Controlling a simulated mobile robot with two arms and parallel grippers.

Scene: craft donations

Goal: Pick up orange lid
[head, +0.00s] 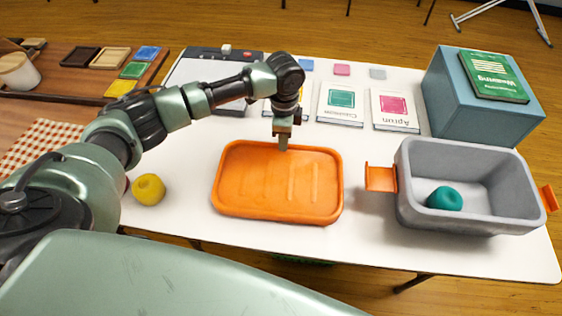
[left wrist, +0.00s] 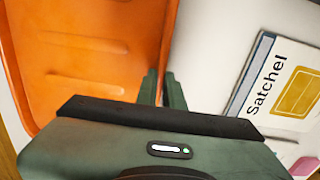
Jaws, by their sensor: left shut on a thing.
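The orange lid (head: 256,190) is a shallow rectangular tray shape with raised ribs, in the middle of the white table in the head view. My left gripper (head: 283,147) points down at the lid's far rim and is shut on it. In the left wrist view the lid (left wrist: 95,30) fills the left side, and my left gripper's fingers (left wrist: 163,85) stand at its edge, one on each side of the rim. I cannot tell whether the lid is lifted off the table. My right gripper is not in view.
A grey bin (head: 415,210) with orange handles holds a teal yarn ball (head: 444,199) at right. A yellow yarn ball (head: 148,189) lies left of the lid. Cards such as the Apron card (head: 394,108) lie behind. A blue box (head: 450,108) bears a green book (head: 493,76).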

